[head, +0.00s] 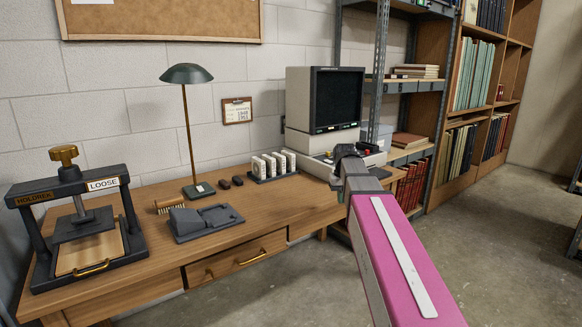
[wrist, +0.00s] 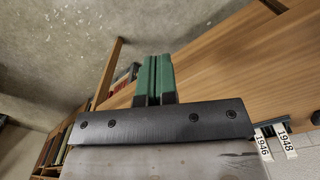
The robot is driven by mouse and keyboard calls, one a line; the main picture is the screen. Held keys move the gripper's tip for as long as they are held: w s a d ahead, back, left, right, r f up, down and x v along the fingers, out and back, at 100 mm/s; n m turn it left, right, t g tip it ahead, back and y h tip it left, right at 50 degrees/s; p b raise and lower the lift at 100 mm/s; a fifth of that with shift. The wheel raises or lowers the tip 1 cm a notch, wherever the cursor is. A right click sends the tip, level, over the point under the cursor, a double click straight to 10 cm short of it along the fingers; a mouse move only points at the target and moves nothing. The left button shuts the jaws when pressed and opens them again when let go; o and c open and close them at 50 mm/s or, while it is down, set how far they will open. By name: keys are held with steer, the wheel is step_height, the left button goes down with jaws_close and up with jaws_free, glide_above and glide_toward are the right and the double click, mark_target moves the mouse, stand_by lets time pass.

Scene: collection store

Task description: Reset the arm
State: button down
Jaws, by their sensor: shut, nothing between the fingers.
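My gripper (head: 346,152) is at the end of my pink and grey arm, above the right part of the wooden desk in the head view, in front of the monitor's base. In the wrist view its two green fingers (wrist: 153,78) lie side by side, shut with nothing between them. The fingertips are hard to make out in the head view.
The desk (head: 145,272) holds a press (head: 88,238), a lamp (head: 187,75), a grey device (head: 203,220), several white labelled boxes (head: 272,164) and a monitor (head: 336,100). Metal shelves (head: 380,45) stand behind right. Concrete floor (head: 510,235) is open at right.

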steer(key=s+f, duration=0.9)
steer(key=f, duration=0.4)
steer(key=s+f+m, duration=0.1)
steer(key=s+f, duration=0.8)
steer(key=f, duration=0.3)
steer(key=shift+f, duration=0.4)
